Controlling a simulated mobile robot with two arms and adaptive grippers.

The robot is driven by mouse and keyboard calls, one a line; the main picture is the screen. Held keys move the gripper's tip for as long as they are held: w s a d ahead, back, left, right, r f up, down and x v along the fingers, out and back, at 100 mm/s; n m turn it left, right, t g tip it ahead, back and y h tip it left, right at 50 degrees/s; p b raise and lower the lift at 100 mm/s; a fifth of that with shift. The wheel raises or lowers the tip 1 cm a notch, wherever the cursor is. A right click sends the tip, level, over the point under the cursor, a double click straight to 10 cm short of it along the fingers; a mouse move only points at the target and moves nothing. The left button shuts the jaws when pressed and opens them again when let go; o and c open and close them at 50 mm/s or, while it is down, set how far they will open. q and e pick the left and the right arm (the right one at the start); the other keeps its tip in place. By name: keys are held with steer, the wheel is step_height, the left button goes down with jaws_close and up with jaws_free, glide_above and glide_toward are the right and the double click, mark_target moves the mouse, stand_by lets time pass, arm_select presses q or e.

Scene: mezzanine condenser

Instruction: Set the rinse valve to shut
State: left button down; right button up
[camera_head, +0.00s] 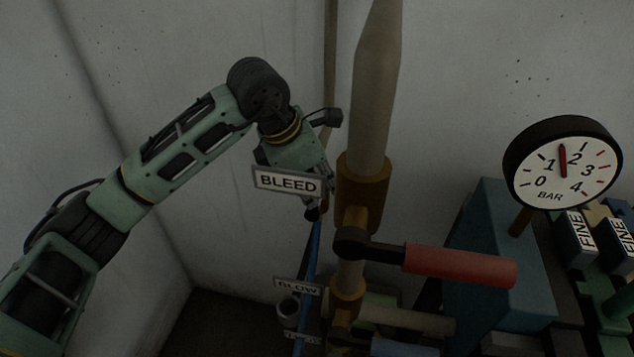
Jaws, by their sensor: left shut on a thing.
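No label reading rinse shows in this view. A valve with a red lever (460,265) sits on the brass fitting of the vertical pipe (376,90); the lever points right, across the pipe. My left gripper (314,208) is left of the pipe, partly hidden behind the BLEED sign (287,181). It is shut at the top of a thin, upright blue bar (311,255); the exact grip is too dark and small to see. A second blue handle (404,347) shows at the bottom edge, cut off. My right gripper is out of view.
A BLOW sign (297,287) hangs lower down, beside a small grey cup-like part (289,312). A blue box (497,265) and blocks marked FINE (576,238) crowd the right.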

arm_select(q)
steer(key=shift+w+r, duration=0.1)
steer(key=shift+w, duration=0.05)
steer(key=shift+d, duration=0.1)
steer(key=shift+s+d+f+m+t+y+b, duration=0.15)
steer(key=shift+d+f+t+y+b, duration=0.15)
steer(key=shift+d+y+b, duration=0.7)
steer(key=shift+s+d+f+m+t+y+b, duration=0.15)
steer(key=shift+d+f+y+b, duration=0.35)
steer(key=shift+y+b, duration=0.55)
steer(key=shift+s+d+f+m+t+y+b, duration=0.1)
steer(key=shift+s+d+f+t+y+b, duration=0.15)
steer(key=shift+d+y+b, duration=0.85)
steer(key=shift+w+a+y+p, duration=0.1)
steer(key=shift+a+y+p, duration=0.1)
steer(key=shift+y+p, duration=0.2)
steer(key=c, duration=1.9)
jaws_free()
steer(key=shift+o, duration=1.3)
steer(key=shift+f, duration=0.1)
